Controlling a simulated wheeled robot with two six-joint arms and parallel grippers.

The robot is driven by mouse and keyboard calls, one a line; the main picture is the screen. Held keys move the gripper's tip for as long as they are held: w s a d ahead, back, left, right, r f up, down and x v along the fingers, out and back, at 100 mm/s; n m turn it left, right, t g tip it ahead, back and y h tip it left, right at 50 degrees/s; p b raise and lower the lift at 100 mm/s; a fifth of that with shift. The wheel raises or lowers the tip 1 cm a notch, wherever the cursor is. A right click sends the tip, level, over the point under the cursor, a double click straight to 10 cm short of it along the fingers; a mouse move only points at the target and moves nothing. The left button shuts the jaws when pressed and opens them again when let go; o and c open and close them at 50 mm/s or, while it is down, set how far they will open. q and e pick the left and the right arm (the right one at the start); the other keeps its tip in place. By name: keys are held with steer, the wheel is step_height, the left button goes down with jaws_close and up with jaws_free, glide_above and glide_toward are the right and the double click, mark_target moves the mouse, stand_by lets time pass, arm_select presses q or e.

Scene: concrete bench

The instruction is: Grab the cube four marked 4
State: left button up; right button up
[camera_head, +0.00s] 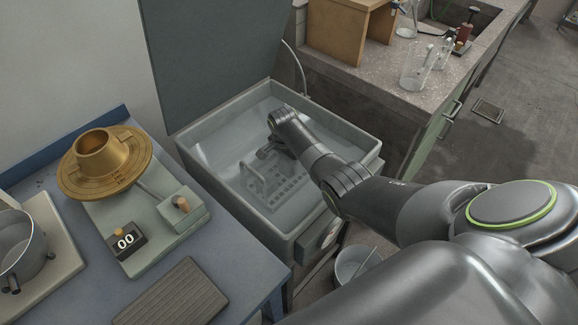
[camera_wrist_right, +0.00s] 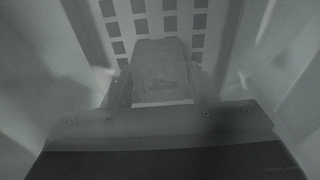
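My right arm reaches into a grey open basin, and its gripper (camera_head: 266,153) is low inside it, above a slotted rack. In the right wrist view a grey block (camera_wrist_right: 160,62) lies between the two fingers of my right gripper (camera_wrist_right: 160,88). A faint mark shows on the block, but I cannot read it as a 4. The fingers flank the block closely; the hazy picture does not show whether they press on it. In the head view the block cannot be made out. My left gripper is not in view.
The basin (camera_head: 201,167) has high walls around the rack (camera_head: 290,187) and a raised lid (camera_head: 210,50) behind. A blue table (camera_head: 235,262) at left holds a brass dial device (camera_head: 103,165) and a pot (camera_head: 20,245). Glassware (camera_head: 414,70) stands on the bench at upper right.

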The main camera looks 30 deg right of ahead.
steer(key=c, duration=0.8)
steer(key=shift+r, duration=0.15)
